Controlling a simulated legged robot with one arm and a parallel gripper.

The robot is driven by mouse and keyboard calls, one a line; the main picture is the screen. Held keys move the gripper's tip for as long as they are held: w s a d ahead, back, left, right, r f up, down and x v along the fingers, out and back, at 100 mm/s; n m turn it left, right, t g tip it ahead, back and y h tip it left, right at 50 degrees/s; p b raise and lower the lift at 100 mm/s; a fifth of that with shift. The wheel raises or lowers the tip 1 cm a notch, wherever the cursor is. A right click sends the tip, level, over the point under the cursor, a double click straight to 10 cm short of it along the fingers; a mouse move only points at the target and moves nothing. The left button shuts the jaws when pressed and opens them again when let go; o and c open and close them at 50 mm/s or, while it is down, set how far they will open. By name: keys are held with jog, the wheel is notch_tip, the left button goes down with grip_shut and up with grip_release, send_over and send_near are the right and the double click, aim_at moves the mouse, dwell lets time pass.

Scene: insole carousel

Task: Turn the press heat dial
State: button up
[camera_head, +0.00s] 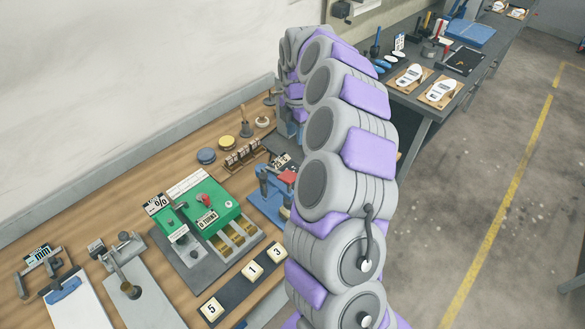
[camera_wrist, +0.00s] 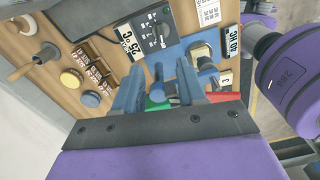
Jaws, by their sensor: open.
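In the wrist view, a dark control box (camera_wrist: 160,32) with a black dial (camera_wrist: 158,29) on its face lies beyond my fingertips, beside a "25 °C" label (camera_wrist: 131,45). The fingers point toward the box and look apart from the dial. The blue press frame (camera_wrist: 200,48) stands to the right of the box. In the head view, the press (camera_head: 264,195) with its red top stands left of my arm; my arm hides most of my gripper there.
A green machine (camera_head: 207,217) and a dark strip with numbered tiles (camera_head: 252,271) lie left of my arm. A stamp rack (camera_head: 243,155), blue and yellow round pads (camera_head: 227,142) and a wooden-handled tool (camera_head: 245,122) stand along the wall side. A second bench (camera_head: 425,105) lies right.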

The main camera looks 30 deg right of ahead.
aim_at(296, 170)
notch_tip(296, 170, down, 15)
jog(key=shift+f+b, duration=0.1)
jog(key=shift+b, duration=1.15)
jog(key=shift+d+f, duration=0.2)
jog(key=shift+f, duration=0.25)
jog(key=shift+c, duration=0.4)
jog(key=shift+a, duration=0.1)
grip_shut()
